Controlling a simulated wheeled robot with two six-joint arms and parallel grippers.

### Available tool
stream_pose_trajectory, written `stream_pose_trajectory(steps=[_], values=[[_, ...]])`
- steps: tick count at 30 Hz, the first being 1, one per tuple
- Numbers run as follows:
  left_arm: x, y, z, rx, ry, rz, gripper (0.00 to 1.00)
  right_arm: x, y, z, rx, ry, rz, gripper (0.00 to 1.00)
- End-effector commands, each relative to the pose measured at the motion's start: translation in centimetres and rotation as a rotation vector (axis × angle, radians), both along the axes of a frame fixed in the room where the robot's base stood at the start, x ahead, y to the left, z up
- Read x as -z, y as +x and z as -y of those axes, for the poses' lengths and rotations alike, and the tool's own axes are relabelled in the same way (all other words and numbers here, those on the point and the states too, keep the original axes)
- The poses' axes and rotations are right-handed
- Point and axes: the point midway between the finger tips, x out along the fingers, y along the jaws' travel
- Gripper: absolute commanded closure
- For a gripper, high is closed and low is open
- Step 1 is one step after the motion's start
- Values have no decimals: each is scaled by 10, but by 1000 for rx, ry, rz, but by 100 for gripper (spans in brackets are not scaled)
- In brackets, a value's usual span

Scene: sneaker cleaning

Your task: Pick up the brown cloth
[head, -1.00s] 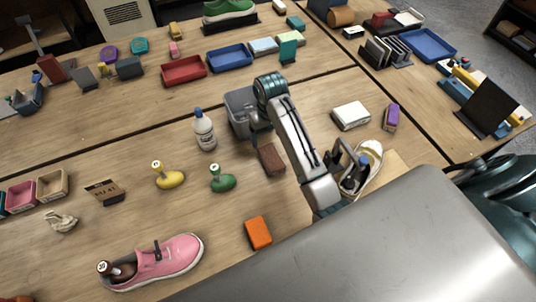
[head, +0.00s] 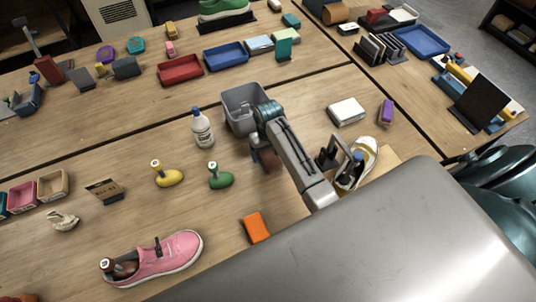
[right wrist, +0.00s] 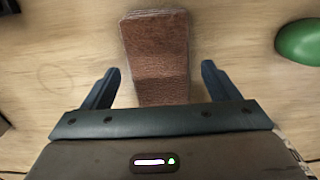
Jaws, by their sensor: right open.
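The brown cloth (right wrist: 156,50) is a flat, rectangular, leathery-looking piece lying on the wooden table in the right wrist view. In the head view the brown cloth (head: 270,161) is partly hidden by my right arm and blurred. My right gripper (right wrist: 158,72) is open, with one dark finger on each side of the cloth's near part and a gap on both sides. In the head view my right gripper (head: 261,153) is low at the cloth, in front of the grey bin. My left gripper is not in view.
The grey bin (head: 242,98) stands just behind the cloth. A green-handled stamp-like item (head: 220,178) and a white bottle (head: 202,130) are to its left.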

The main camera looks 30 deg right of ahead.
Motion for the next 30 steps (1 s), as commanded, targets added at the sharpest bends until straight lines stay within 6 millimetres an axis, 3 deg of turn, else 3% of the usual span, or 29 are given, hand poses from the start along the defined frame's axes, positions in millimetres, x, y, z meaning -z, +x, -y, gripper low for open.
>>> stream_pose_trajectory(steps=[2, 9, 20, 30], values=[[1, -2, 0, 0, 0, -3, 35, 0, 0, 0, 0, 0, 0, 20], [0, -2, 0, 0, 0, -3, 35, 0, 0, 0, 0, 0, 0, 67], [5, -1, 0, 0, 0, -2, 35, -9, 2, 0, 0, 0, 5, 67], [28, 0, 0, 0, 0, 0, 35, -72, 2, 0, 1, -1, 7, 67]])
